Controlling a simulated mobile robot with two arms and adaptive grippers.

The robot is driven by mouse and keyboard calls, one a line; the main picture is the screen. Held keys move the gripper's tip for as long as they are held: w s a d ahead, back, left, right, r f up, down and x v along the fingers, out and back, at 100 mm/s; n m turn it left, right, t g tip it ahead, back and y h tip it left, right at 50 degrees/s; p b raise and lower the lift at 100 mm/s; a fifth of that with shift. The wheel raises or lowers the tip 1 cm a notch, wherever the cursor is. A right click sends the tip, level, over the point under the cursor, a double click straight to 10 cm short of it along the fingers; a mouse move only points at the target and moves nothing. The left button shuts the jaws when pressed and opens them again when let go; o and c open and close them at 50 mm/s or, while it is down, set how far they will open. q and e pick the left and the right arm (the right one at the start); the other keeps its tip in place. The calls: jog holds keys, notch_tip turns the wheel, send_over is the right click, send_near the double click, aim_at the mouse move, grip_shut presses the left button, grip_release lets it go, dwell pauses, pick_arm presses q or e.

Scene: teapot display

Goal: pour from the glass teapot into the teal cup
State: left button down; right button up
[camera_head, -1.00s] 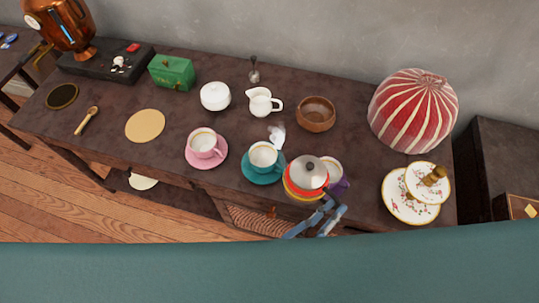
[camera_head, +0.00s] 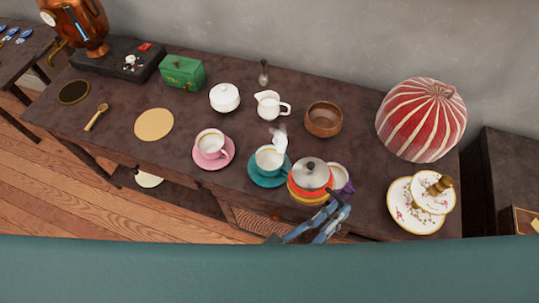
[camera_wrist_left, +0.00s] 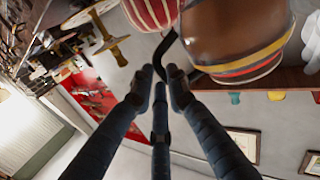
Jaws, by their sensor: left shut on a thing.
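The glass teapot (camera_head: 310,176) has a silver lid and orange, red and yellow bands. In the left wrist view (camera_wrist_left: 235,35) it is full of brown liquid. My left gripper (camera_head: 328,215) is shut on its black handle, which shows between the fingertips (camera_wrist_left: 165,75) in the wrist view. The teal cup (camera_head: 270,161) stands on a teal saucer (camera_head: 257,180) just left of the teapot. A pale, spout-like shape (camera_head: 280,141) shows at the cup's far side. I cannot tell whether it belongs to the teapot, or whether liquid flows. My right gripper is not in view.
A purple cup (camera_head: 340,178) stands close behind the teapot's right side. A pink cup (camera_head: 212,145), white creamer (camera_head: 269,106), white sugar bowl (camera_head: 224,97) and wooden bowl (camera_head: 323,119) stand nearby. A striped cosy (camera_head: 421,120) and floral cake stand (camera_head: 405,212) are at right.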

pick_arm(q)
jog(key=shift+w+a+r, duration=0.1)
jog(key=shift+w, duration=0.1)
jog(key=shift+w+a+r+n+b, duration=0.1)
jog(key=shift+w+a+n+b, duration=0.15)
jog(key=shift+n+b, duration=0.25)
jog(key=shift+w+a+n+b, duration=0.3)
jog(key=shift+w+n, duration=0.05)
jog(key=shift+n, duration=0.05)
dwell(1.1)
jog(key=shift+w+a+r+n, duration=0.4)
jog(key=shift+w+a+n, duration=0.1)
dwell(3.9)
jog(key=shift+d, duration=0.1)
